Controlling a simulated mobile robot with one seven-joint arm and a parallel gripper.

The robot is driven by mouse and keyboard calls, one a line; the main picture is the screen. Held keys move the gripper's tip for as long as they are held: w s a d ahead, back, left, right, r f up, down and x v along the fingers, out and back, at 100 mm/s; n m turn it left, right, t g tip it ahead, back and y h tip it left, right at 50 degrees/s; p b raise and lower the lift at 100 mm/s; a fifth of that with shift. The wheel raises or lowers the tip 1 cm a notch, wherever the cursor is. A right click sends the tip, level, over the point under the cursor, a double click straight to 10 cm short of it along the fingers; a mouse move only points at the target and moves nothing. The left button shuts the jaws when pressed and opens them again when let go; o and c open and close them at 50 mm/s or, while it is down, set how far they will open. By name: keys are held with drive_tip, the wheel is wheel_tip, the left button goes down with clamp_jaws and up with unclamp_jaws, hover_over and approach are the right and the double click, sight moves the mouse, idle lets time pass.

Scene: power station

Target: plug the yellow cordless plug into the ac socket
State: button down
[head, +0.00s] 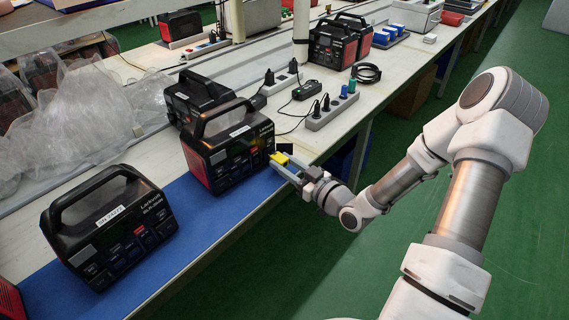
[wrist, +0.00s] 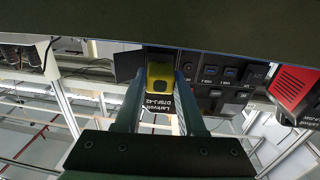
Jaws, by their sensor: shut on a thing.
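The yellow cordless plug (head: 280,158) is between the fingers of my gripper (head: 291,168), at the front right corner of a black and red power station (head: 228,145). In the wrist view the yellow plug (wrist: 160,76) sits between the two fingertips of my gripper (wrist: 160,85), close to the power station's panel (wrist: 222,72). The gripper is shut on the plug. The AC socket is not clearly visible; the plug and fingers cover that part of the panel. I cannot tell whether the plug touches the socket.
Another power station (head: 110,228) stands at the left on the blue mat (head: 190,205); one more (head: 198,100) is behind. Plastic wrap (head: 85,110) covers the left back. Green floor (head: 270,270) is open in front.

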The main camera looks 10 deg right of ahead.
drive_tip(key=shift+w, duration=0.15)
drive_tip(key=shift+w+a, duration=0.25)
drive_tip(key=shift+w, duration=0.05)
drive_tip(key=shift+w+a, duration=0.1)
drive_tip(key=shift+w, duration=0.15)
idle(0.8)
drive_tip(key=shift+c, duration=2.1)
unclamp_jaws()
drive_tip(key=p+v, duration=0.1)
drive_tip(key=v, duration=1.6)
drive_tip(key=shift+s+p, duration=0.15)
drive_tip(key=shift+p, duration=0.2)
